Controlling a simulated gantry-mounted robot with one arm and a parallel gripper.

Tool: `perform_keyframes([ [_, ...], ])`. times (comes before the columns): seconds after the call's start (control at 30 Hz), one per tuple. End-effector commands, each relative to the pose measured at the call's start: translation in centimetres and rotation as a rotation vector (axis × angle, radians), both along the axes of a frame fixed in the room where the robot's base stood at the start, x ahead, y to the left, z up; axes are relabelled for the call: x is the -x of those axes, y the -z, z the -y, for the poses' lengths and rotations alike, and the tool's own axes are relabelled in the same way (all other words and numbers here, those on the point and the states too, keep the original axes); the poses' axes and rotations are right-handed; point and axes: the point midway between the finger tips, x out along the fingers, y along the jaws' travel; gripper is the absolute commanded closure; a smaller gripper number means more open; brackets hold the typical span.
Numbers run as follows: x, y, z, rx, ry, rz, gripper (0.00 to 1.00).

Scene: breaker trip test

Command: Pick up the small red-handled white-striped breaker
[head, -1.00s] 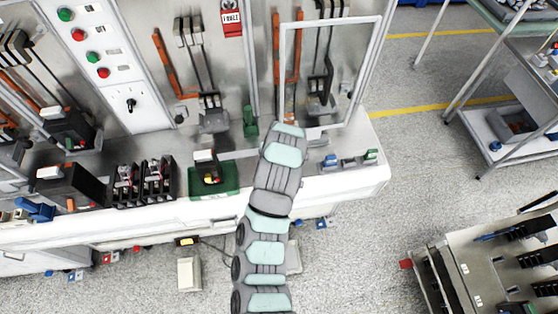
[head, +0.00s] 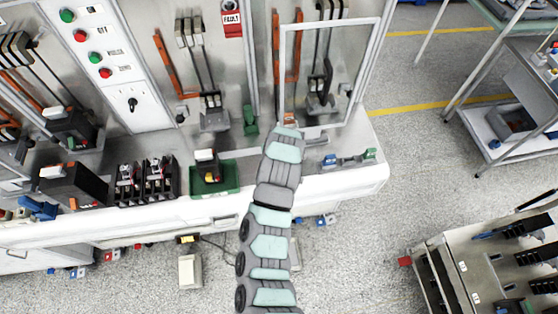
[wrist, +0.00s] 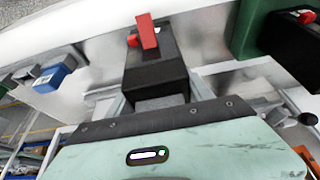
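In the wrist view a black breaker block (wrist: 158,72) with a red handle (wrist: 147,32) stands directly in front of my gripper (wrist: 158,98). Grey finger parts show close along both sides of its near end. I cannot tell whether they press on it or stand slightly apart. No clear white stripe shows on the faces in view. In the head view my arm reaches over the bench and hides the gripper and this breaker.
A green tray (head: 228,177) with a black breaker (head: 205,158) is left of my arm; the tray also shows in the wrist view (wrist: 246,38). Blue (head: 329,160) and green (head: 370,154) pieces lie to the right. A white-framed panel (head: 378,50) stands behind.

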Motion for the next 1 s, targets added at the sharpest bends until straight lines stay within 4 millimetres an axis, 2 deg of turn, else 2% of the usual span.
perform_keyframes([
  [0.07,0.0,0.0,-0.01,0.0,0.0,0.0,0.5],
  [0.67,0.0,-0.01,-0.01,0.0,0.0,0.0,0.99],
  [1.0,-0.02,-0.06,-0.01,0.0,0.0,0.001,1.0],
])
